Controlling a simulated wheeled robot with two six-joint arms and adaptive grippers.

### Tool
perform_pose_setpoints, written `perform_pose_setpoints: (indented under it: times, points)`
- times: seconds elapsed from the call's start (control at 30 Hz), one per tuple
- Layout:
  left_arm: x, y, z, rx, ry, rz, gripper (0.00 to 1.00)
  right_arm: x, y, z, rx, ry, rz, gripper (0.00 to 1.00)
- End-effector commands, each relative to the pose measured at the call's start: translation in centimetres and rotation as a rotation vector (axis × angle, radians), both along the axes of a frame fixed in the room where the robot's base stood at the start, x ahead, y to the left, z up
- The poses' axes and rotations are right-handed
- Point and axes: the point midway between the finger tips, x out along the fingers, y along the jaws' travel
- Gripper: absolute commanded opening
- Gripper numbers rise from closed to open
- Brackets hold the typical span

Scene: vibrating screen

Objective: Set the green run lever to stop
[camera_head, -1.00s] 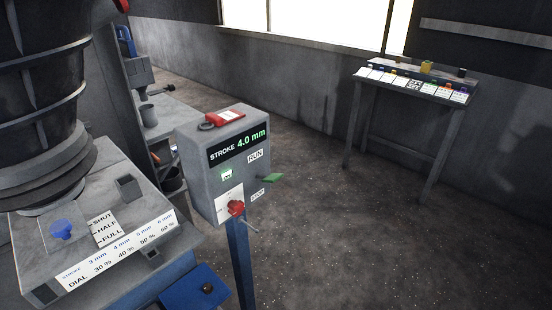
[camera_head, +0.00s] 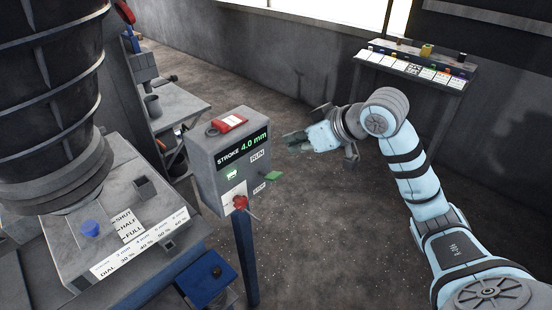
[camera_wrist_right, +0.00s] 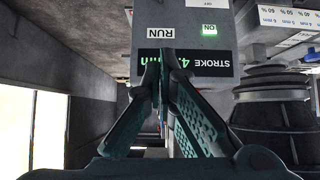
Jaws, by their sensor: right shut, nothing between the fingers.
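The grey control box (camera_head: 213,165) stands on a blue post, with a display reading STROKE 4.0 mm. The green lever (camera_head: 272,176) sticks out on its right side, between the RUN label (camera_head: 258,157) and the STOP label (camera_head: 259,188). My right gripper (camera_head: 288,138) is shut and empty, to the right of the box and above the lever, apart from both. In the right wrist view its fingertips (camera_wrist_right: 164,56) meet in front of the display and the RUN label (camera_wrist_right: 160,32); the lever does not show there. My left gripper is not in view.
A screen machine with a blue knob (camera_head: 90,229) stands at the left. A shelf with cards (camera_head: 415,68) stands at the back right. Open floor lies right of the box.

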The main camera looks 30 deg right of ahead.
Motion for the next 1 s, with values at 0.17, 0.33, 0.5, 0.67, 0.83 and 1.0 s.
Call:
perform_pose_setpoints:
  times: [0.17, 0.33, 0.5, 0.67, 0.83, 1.0]
  points:
    - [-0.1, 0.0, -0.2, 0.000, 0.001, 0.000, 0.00, 0.1, 0.0, -0.2, 0.001, 0.000, -0.001, 0.00]
    - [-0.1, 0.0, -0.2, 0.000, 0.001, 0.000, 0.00, 0.6, 0.1, -0.7, 0.005, 0.001, -0.003, 0.00]
    - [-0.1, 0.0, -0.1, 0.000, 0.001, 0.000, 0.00, 2.4, 0.9, -2.4, 0.008, 0.003, -0.002, 0.00]
    - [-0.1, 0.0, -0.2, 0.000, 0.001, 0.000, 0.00, 4.9, 1.7, -4.7, 0.010, 0.003, -0.004, 0.00]
    - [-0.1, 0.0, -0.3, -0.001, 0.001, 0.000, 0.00, 7.5, 2.6, -7.1, 0.006, 0.004, -0.002, 0.00]
    - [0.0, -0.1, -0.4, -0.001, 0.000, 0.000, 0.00, 6.0, 1.9, -9.5, -0.001, 0.003, -0.006, 0.00]
